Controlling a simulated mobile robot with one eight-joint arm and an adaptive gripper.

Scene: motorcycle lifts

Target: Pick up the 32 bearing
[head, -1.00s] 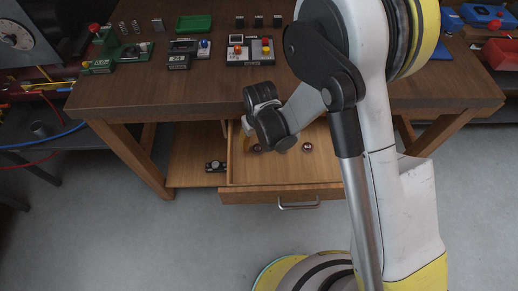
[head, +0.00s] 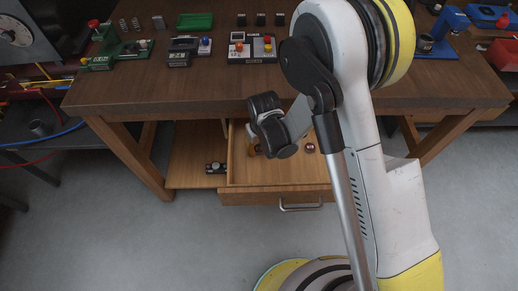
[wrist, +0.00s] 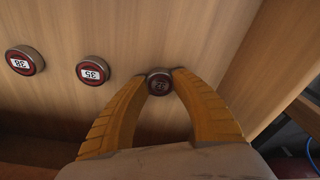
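In the wrist view, a small round bearing (wrist: 159,83) with a dark red face sits between the tips of my gripper (wrist: 161,76). Its number is in shade and too dim to read surely. The yellow fingers close in on it from both sides with no clear gap. I cannot tell whether it is off the drawer floor. Two other bearings, marked 35 (wrist: 93,70) and 38 (wrist: 24,60), lie apart to the left. In the head view, my gripper (head: 250,147) reaches down into the open drawer, and the wrist hides most of the fingers.
The wooden drawer (head: 262,198) stands pulled out under the workbench (head: 330,95). One bearing (head: 310,148) shows inside it, right of my wrist. A small dark object (head: 215,168) lies on the shelf left of the drawer. Fixtures and a green tray (head: 195,21) stand on the bench top.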

